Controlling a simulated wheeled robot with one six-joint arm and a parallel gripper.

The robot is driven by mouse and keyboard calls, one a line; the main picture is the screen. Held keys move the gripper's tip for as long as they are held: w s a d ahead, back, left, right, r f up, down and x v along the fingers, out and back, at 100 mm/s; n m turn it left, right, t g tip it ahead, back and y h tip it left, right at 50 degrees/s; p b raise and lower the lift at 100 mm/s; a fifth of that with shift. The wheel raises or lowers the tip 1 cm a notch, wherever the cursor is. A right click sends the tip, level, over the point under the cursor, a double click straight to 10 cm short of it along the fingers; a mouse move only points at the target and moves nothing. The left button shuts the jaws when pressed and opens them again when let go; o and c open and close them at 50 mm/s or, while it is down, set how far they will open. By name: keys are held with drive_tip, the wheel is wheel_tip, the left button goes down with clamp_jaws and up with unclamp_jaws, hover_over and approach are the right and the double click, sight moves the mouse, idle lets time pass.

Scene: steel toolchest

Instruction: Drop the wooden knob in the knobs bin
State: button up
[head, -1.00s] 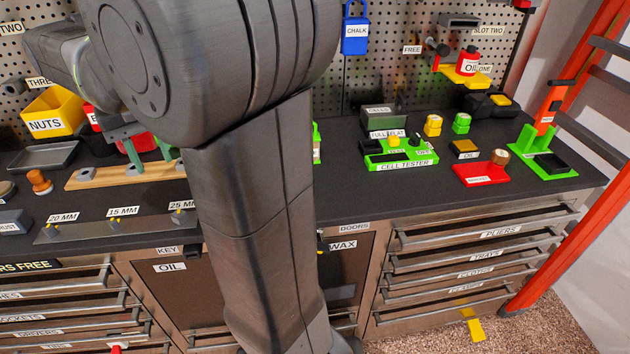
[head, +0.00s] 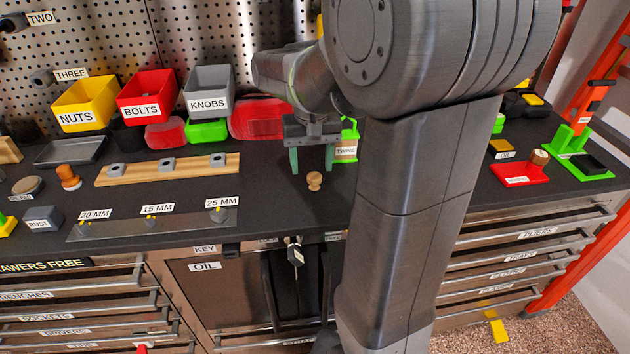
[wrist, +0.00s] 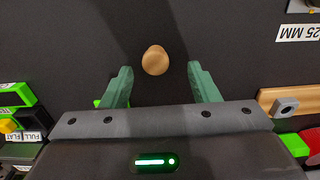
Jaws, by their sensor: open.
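The grey knobs bin (head: 208,104), labelled KNOBS, stands at the back by the pegboard, left of my gripper. Its inside is only partly visible.
A red bolts bin (head: 146,110) and a yellow nuts bin (head: 86,118) stand left of the knobs bin. Red and green items lie in front of the bins. A wooden rail (head: 165,170) lies left; a green twine holder (head: 346,148) stands close right of my gripper.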

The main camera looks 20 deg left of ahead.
sight(314, 176)
drive_tip(key=f, duration=0.4)
drive_tip(key=shift+w+d+f, duration=0.2)
drive_tip(key=shift+f, duration=0.1)
drive_tip(key=shift+c, duration=0.2)
drive_tip(key=c, duration=1.1)
drive_tip(key=shift+r, duration=0.15)
